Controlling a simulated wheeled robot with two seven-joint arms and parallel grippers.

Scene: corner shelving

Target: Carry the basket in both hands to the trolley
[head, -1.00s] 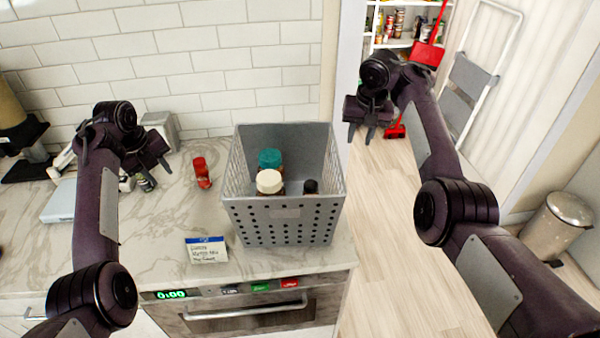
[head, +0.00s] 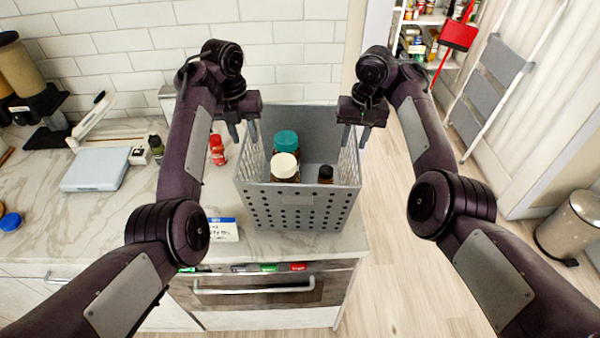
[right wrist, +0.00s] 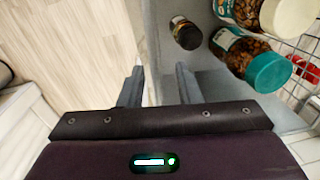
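The grey perforated basket (head: 296,208) stands upright on the marble counter. It holds a teal-lidded jar (head: 286,142), a cream-lidded jar (head: 285,168) and a small dark-capped jar (head: 326,174); they also show in the right wrist view. My left gripper (head: 243,134) is at the basket's left wall, fingers apart and pointing down. My right gripper (head: 355,138) is at the right wall. In the right wrist view its fingers (right wrist: 160,88) are apart, one on each side of the wall's rim. Whether the left fingers straddle their wall is unclear. No trolley is in view.
A white scale (head: 96,169) is further left. Open wooden floor (head: 420,260) lies to the right, with a bin (head: 570,225) and a folded ladder (head: 490,90).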

